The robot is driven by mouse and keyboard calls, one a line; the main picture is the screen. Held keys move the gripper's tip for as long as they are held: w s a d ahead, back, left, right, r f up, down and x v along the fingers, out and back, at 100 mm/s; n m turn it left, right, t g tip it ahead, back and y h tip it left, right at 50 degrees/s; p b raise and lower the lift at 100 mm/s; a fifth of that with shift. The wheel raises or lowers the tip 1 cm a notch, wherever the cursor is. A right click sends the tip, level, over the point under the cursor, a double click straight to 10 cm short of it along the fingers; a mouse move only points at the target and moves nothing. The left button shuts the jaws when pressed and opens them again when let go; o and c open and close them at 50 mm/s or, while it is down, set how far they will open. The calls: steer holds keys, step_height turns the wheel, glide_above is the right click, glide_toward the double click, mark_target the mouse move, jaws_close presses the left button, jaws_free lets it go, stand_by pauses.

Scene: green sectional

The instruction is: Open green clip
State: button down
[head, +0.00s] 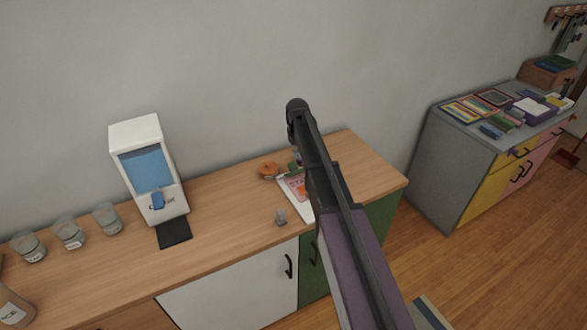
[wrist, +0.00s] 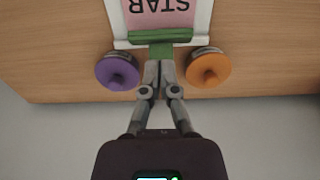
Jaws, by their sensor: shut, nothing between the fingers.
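The green clip (wrist: 160,37) sits across the edge of a white board (wrist: 203,20) with a pink sheet (wrist: 160,16) lettered "STAR", upside down in the wrist view. A short green tab of the clip points towards my gripper (wrist: 159,66). My gripper is shut and empty, its fingertips at or just over that tab; I cannot tell if they touch it. In the head view the clip (head: 287,173) shows only partly beside my arm, and the arm hides my fingertips.
A purple-topped round thing (wrist: 117,71) and an orange-topped one (wrist: 209,68) flank my fingertips closely. The wall (head: 220,70) stands behind.

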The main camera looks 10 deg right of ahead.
steer(key=shift+r+p, duration=0.35)
steer(key=shift+r, duration=0.25)
steer(key=s+m, duration=0.3)
steer(key=s, duration=2.7)
steer(key=shift+m, duration=0.3)
